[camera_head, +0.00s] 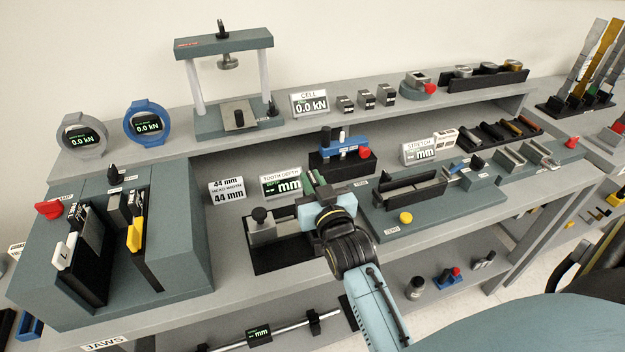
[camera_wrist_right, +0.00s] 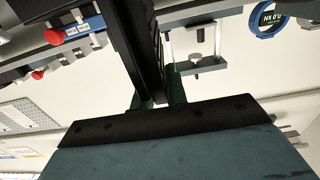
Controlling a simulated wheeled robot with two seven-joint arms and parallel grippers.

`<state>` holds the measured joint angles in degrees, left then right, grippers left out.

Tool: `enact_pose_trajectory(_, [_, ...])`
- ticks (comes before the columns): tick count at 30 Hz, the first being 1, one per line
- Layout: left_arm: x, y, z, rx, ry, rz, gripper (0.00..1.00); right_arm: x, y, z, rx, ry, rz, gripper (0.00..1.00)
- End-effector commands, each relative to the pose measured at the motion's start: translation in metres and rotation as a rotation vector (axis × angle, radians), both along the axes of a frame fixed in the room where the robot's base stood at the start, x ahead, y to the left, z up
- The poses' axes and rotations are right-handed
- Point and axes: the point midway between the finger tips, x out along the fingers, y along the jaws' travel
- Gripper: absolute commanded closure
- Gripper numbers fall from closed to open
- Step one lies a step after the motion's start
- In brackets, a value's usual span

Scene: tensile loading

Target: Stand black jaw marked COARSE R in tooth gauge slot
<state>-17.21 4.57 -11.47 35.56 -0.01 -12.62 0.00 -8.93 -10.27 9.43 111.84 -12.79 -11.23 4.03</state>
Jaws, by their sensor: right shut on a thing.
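My right gripper (camera_head: 314,183) is over the right end of the tooth gauge (camera_head: 283,258), its green fingertips close together. In the right wrist view, the gripper (camera_wrist_right: 156,97) is shut on a long black piece (camera_wrist_right: 139,38) that runs away from the fingers. I take it for the black jaw; no marking on it can be read. In the head view my gripper and wrist hide it, and they hide the slot, so I cannot tell whether it is seated. A grey block with a black knob (camera_head: 261,225) sits at the gauge's left end. My left gripper is not in view.
The tooth depth display (camera_head: 281,184) stands just behind the gauge and shows dashes. The jaw holder (camera_head: 175,262) with white and yellow tags is at left. A blue fixture with a red knob (camera_head: 343,150) stands behind; the stretch fixture (camera_head: 405,190) is close on the right.

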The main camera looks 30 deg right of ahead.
Motion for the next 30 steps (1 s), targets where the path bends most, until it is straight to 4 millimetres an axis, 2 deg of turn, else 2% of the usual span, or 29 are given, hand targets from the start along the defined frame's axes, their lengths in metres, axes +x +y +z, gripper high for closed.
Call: enact_pose_trajectory(30, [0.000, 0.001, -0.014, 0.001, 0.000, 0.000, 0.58, 0.001, 0.000, -0.019, -0.001, -0.010, 0.000, 1.00])
